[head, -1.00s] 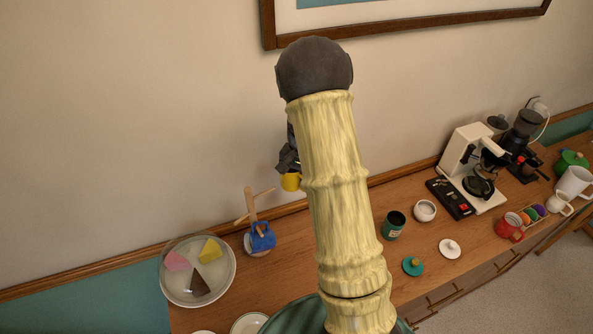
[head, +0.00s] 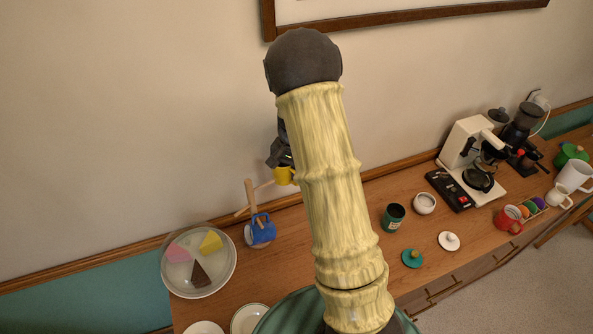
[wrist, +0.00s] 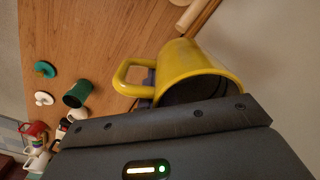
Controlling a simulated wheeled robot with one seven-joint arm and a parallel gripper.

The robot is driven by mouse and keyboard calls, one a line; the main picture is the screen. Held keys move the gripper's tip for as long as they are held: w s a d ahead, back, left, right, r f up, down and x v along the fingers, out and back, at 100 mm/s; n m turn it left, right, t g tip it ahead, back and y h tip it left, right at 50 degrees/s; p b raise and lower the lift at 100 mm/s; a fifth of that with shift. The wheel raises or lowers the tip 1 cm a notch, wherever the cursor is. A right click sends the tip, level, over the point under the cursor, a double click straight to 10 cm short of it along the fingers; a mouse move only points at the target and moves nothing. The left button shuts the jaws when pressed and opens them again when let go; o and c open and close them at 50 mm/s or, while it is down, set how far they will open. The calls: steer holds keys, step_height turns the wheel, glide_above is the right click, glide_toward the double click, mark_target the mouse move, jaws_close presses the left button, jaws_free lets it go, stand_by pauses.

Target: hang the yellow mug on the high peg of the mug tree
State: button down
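The yellow mug (head: 284,176) is held in the air by my gripper (head: 281,160), just right of the mug tree (head: 250,192). My gripper is mostly hidden behind my arm in the head view. In the wrist view the yellow mug (wrist: 198,68) lies tilted in front of the gripper, its handle to the left and its mouth toward the lower right. The mug tree is a wooden post with slanting pegs; its upper right peg ends close to the yellow mug, and I cannot tell whether they touch. A blue mug (head: 262,232) is low on the tree.
A round platter (head: 228,274) with coloured wedges stands left of the tree. The coffee maker (head: 463,150) is farther right. The wall rises behind.

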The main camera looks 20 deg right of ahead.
mark_target(278, 181)
steer(key=shift+w+a+f, duration=0.1)
steer(key=shift+w+a, duration=0.15)
steer(key=shift+a, duration=1.25)
steer(key=shift+w+a, duration=0.2)
steer(key=shift+a, duration=0.3)
steer(key=shift+w+a+f, duration=0.1)
steer(key=shift+a+f, duration=0.2)
steer(key=shift+a, duration=0.35)
steer(key=shift+w+a+f, duration=0.1)
steer(key=shift+a+f, duration=0.25)
steer(key=shift+a, duration=0.35)
steer(key=shift+w+a+f, duration=0.1)
steer(key=shift+a+f, duration=0.2)
steer(key=shift+a, duration=0.35)
